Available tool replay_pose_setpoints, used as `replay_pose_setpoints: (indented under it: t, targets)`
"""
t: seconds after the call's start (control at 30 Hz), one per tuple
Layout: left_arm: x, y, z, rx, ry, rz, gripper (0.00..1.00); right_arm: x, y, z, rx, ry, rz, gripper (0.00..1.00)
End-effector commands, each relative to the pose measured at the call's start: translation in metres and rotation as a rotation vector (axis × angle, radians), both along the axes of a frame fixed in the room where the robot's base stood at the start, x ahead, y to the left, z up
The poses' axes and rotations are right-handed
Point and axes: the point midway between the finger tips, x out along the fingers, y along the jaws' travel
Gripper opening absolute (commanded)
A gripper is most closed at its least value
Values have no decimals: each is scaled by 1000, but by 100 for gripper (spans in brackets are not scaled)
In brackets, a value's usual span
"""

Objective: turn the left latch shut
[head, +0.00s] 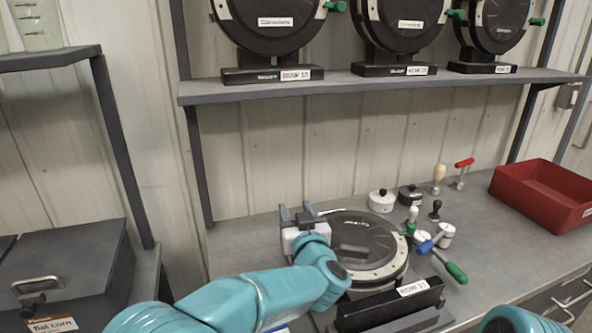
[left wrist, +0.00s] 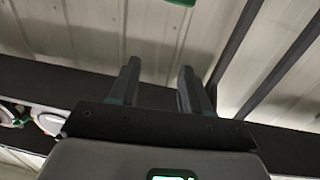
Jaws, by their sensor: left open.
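The seed meter (head: 362,247), a round dark disc housing with a pale metal rim, sits on a black stand (head: 388,305) on the bench. My left gripper (head: 297,211) is at the meter's upper left edge, its two fingers apart and pointing away toward the wall. In the left wrist view its fingers (left wrist: 157,80) are spread with nothing between them. I cannot make out the left latch; my gripper and forearm cover much of the meter's left side. A green knob (head: 409,229) shows at the meter's right edge. My right gripper is out of view.
Several small tools and black and white canisters (head: 382,201) stand right of the meter, with a green-handled lever (head: 455,272) near its rim. A red bin (head: 545,195) is at the far right. A shelf (head: 380,84) with more meters hangs above. A grey box (head: 65,270) stands left.

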Motion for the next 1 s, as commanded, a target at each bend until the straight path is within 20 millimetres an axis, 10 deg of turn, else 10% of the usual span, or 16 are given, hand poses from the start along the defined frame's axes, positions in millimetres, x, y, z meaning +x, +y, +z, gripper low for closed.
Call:
replay_pose_setpoints:
  t: [0.5,1.0]
  targets:
    - [0,0,122,-1,-1,0,48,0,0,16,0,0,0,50]
    - [0,0,131,1,1,0,48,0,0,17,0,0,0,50]
